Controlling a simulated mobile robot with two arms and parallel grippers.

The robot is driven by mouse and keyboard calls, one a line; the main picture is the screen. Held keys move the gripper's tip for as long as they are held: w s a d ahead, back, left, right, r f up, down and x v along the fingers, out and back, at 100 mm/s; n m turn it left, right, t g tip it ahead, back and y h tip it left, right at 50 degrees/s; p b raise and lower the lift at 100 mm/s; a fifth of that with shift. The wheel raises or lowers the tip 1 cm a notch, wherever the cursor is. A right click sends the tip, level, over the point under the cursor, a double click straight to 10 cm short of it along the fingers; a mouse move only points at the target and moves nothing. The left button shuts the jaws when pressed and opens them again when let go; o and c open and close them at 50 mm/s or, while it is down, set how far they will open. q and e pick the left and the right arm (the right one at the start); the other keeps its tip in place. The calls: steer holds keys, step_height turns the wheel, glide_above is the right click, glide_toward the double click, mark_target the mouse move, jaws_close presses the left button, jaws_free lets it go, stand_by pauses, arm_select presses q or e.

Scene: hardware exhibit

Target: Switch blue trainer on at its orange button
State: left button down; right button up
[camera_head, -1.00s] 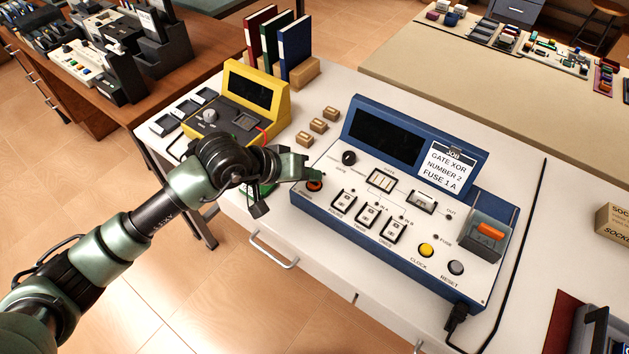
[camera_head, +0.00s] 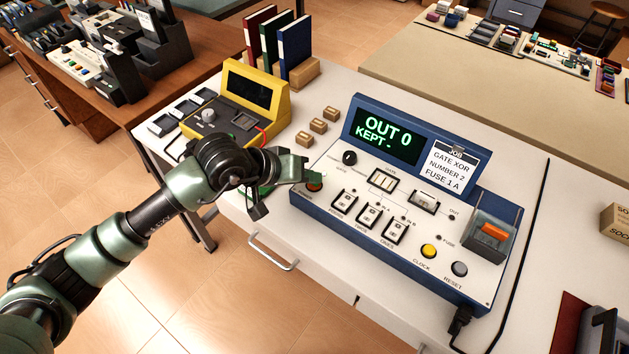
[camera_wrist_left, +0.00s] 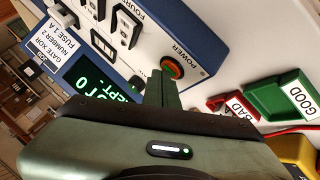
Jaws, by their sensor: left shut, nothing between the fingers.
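The blue trainer (camera_head: 400,195) stands on the white bench, its display (camera_head: 386,137) lit with "OUT 0" and "KEPT -". Its orange button (camera_head: 314,186), marked POWER, is at the front left of the panel, partly covered by my gripper in the head view. My right gripper is not in view.
A yellow trainer (camera_head: 245,100) with a dark screen stands left behind my gripper. Small wooden blocks (camera_head: 318,126) lie between the trainers. Green GOOD (camera_wrist_left: 285,98) and red BAD (camera_wrist_left: 230,103) trays lie near the button. A black cable (camera_head: 527,235) runs along the right.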

mark_target(311, 186)
arm_select(q)
steer(key=shift+r, duration=0.45)
steer(key=shift+r, duration=0.1)
steer(key=shift+r+p, duration=0.4)
steer(key=shift+r, duration=2.5)
